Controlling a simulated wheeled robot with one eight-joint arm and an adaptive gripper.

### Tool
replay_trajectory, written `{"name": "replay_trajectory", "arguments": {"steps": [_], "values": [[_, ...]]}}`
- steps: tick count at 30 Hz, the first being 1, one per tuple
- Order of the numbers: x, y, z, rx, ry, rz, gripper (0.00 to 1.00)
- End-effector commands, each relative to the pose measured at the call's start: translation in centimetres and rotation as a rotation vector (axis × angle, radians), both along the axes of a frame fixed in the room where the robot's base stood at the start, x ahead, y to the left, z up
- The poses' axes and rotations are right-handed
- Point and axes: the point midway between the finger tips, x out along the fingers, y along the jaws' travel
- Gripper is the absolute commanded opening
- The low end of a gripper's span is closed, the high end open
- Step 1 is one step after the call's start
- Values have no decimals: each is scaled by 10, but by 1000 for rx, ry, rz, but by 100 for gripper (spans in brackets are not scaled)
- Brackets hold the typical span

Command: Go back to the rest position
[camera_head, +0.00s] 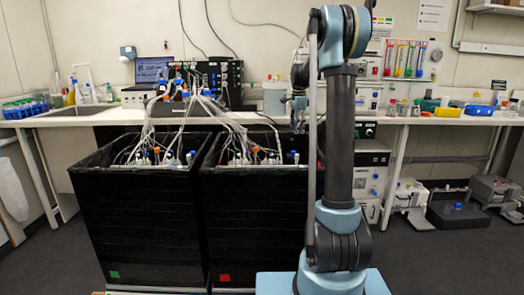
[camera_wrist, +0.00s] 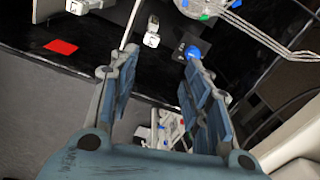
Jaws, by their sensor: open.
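My arm stands upright at the right of centre in the head view, bent over at the top. My gripper (camera_head: 297,115) hangs small and partly hidden beside the upper arm, above the right black box. In the wrist view my gripper (camera_wrist: 162,60) has its two blue-grey fingers spread apart, with nothing held between them. A blue cap (camera_wrist: 193,52) shows close to the right fingertip; I cannot tell whether they touch.
Two black shaker boxes, left (camera_head: 140,220) and right (camera_head: 240,220), hold tubed, capped vessels. The right box's red square also shows in the wrist view (camera_wrist: 60,46). A white bench (camera_head: 440,120) with instruments runs behind.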

Motion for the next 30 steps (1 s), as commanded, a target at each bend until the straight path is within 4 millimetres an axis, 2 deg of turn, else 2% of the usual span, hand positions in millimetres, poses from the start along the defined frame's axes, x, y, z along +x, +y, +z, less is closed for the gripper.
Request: {"name": "replay_trajectory", "arguments": {"steps": [1,7,14,23,30], "values": [[-16,0,4,-1,-4,33,44],[-73,-1,15,-7,-22,181,44],[-139,-1,17,-18,-42,351,44],[-225,-2,5,-36,-68,571,44],[-292,-2,-16,-56,-87,748,44]]}}
